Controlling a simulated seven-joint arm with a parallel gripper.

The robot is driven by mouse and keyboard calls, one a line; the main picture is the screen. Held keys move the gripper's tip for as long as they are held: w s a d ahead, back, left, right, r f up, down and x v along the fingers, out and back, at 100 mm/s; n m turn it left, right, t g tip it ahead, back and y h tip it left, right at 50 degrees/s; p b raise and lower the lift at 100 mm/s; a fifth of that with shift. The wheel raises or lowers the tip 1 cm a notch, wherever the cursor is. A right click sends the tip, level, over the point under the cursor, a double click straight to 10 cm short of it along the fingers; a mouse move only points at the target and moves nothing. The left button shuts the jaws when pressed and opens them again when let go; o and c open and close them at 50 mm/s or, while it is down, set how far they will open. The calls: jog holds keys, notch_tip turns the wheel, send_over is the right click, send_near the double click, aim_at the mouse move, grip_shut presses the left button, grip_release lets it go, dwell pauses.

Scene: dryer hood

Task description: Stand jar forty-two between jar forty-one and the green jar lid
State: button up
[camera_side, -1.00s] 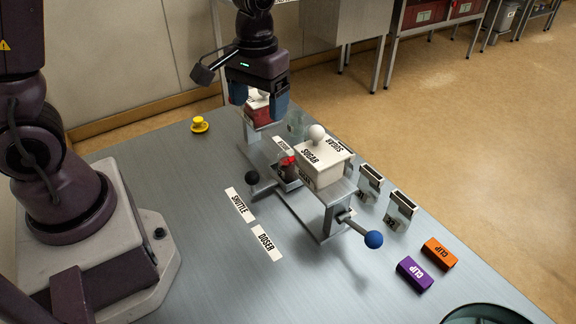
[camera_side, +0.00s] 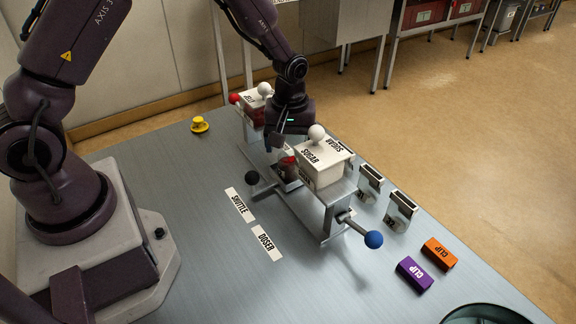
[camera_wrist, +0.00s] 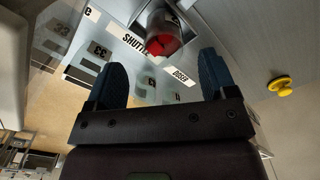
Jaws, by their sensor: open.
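My gripper (camera_side: 285,138) is open and low over the bench, behind the sugar box in the side view. In the wrist view its two blue fingers (camera_wrist: 163,68) stand apart. A small dark container with red on top (camera_side: 288,168) sits beside the sugar box, just below my gripper. In the wrist view a clear-walled container with red inside (camera_wrist: 162,38) shows beyond the fingertips. I cannot tell whether the fingers touch anything. I can read no jar number forty-one or forty-two, and I see no green jar lid.
The white sugar box (camera_side: 322,163) stands on a metal stand with a blue-knobbed lever (camera_side: 373,239).

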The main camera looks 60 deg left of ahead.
aim_at(288, 156)
notch_tip(288, 156, down, 6)
jog(key=shift+s+a+r, duration=0.1)
jog(key=shift+s+r, duration=0.05)
jog(key=shift+r, duration=0.05)
jog(key=shift+c, duration=0.4)
jog(key=c, duration=1)
